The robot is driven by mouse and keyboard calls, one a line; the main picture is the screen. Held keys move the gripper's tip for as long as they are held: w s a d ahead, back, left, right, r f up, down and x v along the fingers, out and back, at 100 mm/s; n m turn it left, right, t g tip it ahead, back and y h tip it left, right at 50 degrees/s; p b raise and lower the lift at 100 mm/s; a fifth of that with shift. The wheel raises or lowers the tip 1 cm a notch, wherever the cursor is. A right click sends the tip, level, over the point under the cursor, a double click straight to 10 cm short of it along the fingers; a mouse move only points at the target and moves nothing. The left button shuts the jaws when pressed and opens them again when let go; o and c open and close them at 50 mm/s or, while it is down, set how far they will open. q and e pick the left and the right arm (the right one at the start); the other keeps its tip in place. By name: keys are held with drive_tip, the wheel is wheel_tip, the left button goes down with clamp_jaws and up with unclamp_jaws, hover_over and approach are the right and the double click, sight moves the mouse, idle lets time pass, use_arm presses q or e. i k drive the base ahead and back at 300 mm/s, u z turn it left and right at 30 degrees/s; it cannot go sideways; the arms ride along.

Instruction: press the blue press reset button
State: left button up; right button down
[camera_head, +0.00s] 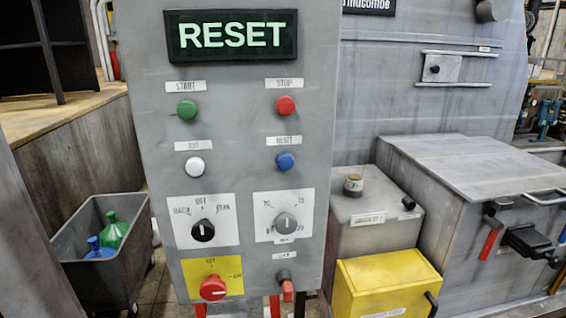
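The blue reset button (285,161) sits on the grey control panel (240,120), under a small label reading RESET. It is in the right column, below the red STOP button (286,106) and right of the white button (195,167). The green START button (187,109) is at the upper left. A lit display (231,35) at the top of the panel reads RESET in green. Neither of my grippers is in the head view. Nothing covers the blue button.
Below the buttons are a black knob (203,230), a grey knob (286,223), a red rotary switch (213,287) and a small red key-like switch (286,285). A yellow box (385,285) stands at the lower right. A grey bin (110,275) with bottles stands at the left.

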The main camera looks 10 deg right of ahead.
sight(285, 161)
drive_tip(key=u, duration=0.85)
drive_tip(key=k, duration=0.65)
drive_tip(key=u, duration=0.4)
